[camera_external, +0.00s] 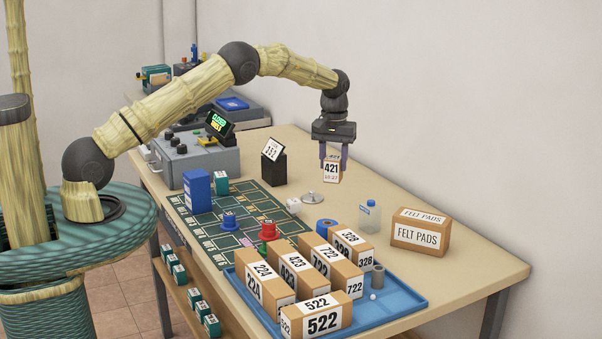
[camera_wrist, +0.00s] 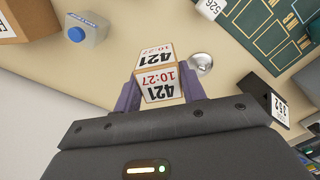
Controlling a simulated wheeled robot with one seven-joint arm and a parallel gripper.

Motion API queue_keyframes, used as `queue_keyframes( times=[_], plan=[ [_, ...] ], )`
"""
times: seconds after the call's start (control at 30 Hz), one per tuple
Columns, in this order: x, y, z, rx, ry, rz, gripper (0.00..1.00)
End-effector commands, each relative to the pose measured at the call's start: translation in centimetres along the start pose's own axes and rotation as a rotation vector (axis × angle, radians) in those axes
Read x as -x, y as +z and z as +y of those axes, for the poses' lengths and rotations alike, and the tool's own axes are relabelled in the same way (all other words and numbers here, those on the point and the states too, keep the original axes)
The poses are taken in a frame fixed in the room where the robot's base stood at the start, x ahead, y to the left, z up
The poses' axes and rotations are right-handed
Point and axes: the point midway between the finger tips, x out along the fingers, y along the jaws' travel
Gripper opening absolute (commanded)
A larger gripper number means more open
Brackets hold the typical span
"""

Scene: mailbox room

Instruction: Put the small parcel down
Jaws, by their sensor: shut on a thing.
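The small parcel (camera_external: 332,171) is a brown box with white labels reading 421. My gripper (camera_external: 333,158) is shut on it and holds it up above the back part of the table (camera_external: 450,262). In the wrist view the parcel (camera_wrist: 157,84) sits between the two purple fingers of my gripper (camera_wrist: 160,95), with 421 and 10:27 on its label. The tabletop shows below it in the wrist view. The parcel looks clear of other things.
A silver dome (camera_external: 312,197), a white cube (camera_external: 293,205) and a black stand with a card (camera_external: 273,165) are near. A blue tray (camera_external: 405,298) holds several numbered boxes. A bottle (camera_external: 368,217) and a FELT PADS box (camera_external: 420,233) stand right. A green grid mat (camera_external: 185,210) lies left.

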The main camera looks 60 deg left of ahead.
Motion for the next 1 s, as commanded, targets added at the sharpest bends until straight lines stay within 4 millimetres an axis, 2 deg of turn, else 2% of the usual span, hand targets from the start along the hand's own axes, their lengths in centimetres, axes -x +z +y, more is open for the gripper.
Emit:
queue_keyframes(
  times=[0.4, 0.77, 1.0],
  plan=[
    [-5.8, 0.1, 0.0, 0.0, -0.001, -0.001, 0.16],
    [-6.4, 0.1, 0.0, -0.001, -0.001, -0.001, 0.16],
    [-9.3, 0.1, 0.0, -0.002, -0.002, -0.001, 0.16]
  ],
)
